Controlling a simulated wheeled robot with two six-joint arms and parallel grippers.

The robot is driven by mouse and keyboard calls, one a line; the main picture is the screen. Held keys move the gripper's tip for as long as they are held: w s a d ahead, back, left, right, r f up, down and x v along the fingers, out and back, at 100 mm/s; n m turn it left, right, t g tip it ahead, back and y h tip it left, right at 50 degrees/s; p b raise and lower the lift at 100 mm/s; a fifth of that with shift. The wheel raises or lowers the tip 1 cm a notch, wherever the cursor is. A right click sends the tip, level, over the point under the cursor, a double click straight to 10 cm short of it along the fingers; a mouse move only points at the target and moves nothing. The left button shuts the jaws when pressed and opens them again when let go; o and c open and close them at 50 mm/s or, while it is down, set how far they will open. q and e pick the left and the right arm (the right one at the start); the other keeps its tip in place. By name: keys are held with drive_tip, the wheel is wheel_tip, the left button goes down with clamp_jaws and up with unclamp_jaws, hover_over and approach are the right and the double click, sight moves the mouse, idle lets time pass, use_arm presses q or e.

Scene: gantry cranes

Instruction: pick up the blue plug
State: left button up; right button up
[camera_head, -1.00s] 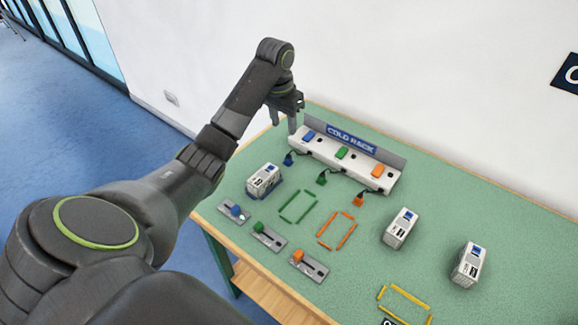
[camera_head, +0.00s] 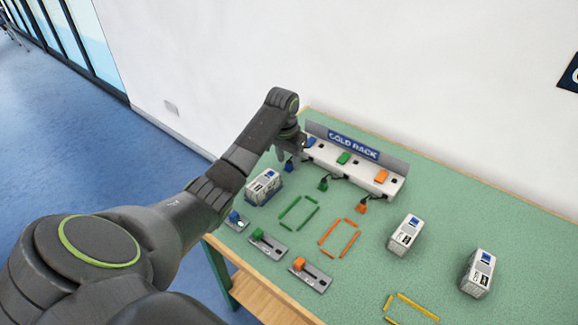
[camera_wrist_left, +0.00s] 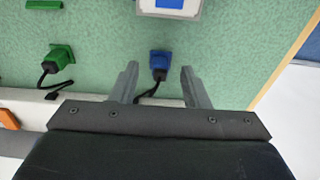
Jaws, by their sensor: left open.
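The blue plug (camera_wrist_left: 158,62) lies on the green table top in the left wrist view, with its dark cable running back towards the rack. My left gripper (camera_wrist_left: 160,72) is open, and the plug shows between its two fingertips, nearer the left one. I cannot tell whether a finger touches it. In the head view the blue plug (camera_head: 290,165) sits at the left end of the cold rack, partly hidden by my left gripper (camera_head: 284,158). My right gripper is not in view.
The cold rack (camera_head: 398,184) stands along the wall, with a green plug (camera_head: 323,184) and an orange plug (camera_head: 361,208) before it. A white box (camera_head: 263,187) stands near the blue plug. Two more boxes (camera_head: 405,235) (camera_head: 478,273) stand on the right. Slider switches (camera_head: 268,243) line the front edge.

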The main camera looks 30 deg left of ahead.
use_arm(q)
drive_tip(key=shift+w+f, duration=0.1)
drive_tip(key=shift+f, duration=0.45)
clamp_jaws()
drive_tip(key=shift+r, duration=0.1)
